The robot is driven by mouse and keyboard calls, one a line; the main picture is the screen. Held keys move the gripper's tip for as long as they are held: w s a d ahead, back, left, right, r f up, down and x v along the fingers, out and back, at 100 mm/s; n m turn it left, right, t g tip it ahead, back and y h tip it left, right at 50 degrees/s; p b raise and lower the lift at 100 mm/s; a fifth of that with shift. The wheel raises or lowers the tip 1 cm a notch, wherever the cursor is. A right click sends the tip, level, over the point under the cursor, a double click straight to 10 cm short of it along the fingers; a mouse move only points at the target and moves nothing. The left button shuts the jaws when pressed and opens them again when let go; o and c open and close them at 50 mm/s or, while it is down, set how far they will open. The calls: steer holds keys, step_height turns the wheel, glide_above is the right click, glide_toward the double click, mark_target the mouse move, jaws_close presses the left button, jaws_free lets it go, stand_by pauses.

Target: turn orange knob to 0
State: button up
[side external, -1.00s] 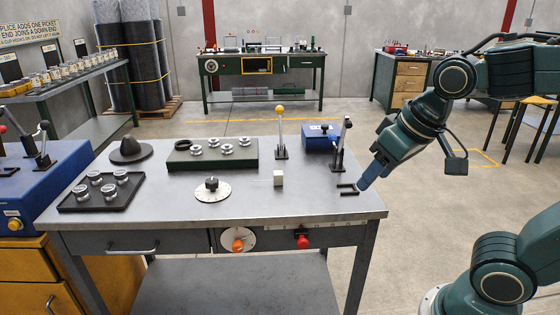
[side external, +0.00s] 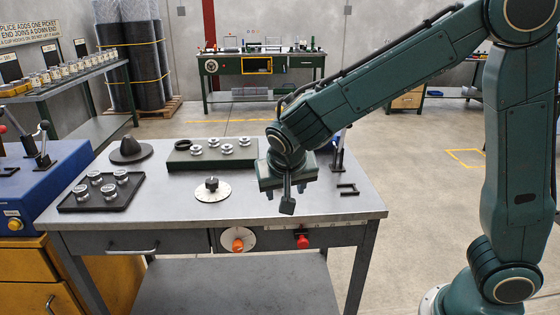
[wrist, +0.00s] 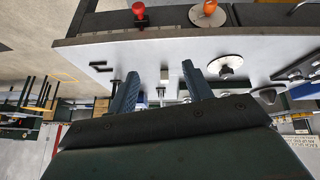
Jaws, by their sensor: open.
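The orange knob (side external: 238,244) sits on a white dial plate (side external: 228,236) on the front face of the bench, below the tabletop edge. In the wrist view the orange knob (wrist: 209,8) is at the top edge, its dial partly cut off. The dial's markings are too small to read. My gripper (wrist: 158,85) is open and empty, its two blue fingers apart. In the side view my gripper (side external: 285,185) is over the right part of the tabletop, above and to the right of the orange knob and not touching it.
A red knob (side external: 302,241) is on the front face right of the orange one. A black knob on a white dial (side external: 213,190) is on the tabletop. A tray with metal parts (side external: 100,192) is at left, a dark block with parts (side external: 212,155) behind. The front tabletop is clear.

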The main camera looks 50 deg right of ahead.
steer(key=w+a+f+m+t+h, duration=0.25)
steer(key=w+a+f, duration=0.35)
steer(key=f, duration=0.4)
steer(key=t+h, duration=0.3)
glide_toward(237, 248)
steer(key=shift+n, duration=0.35)
steer(key=v, duration=0.4)
steer(key=shift+w+a+r, duration=0.1)
steer(key=shift+a+r, duration=0.1)
steer(key=shift+r, duration=0.1)
steer(key=shift+g, duration=0.25)
steer(key=x, duration=1.4)
steer(key=shift+c, duration=0.2)
steer(key=c, duration=0.9)
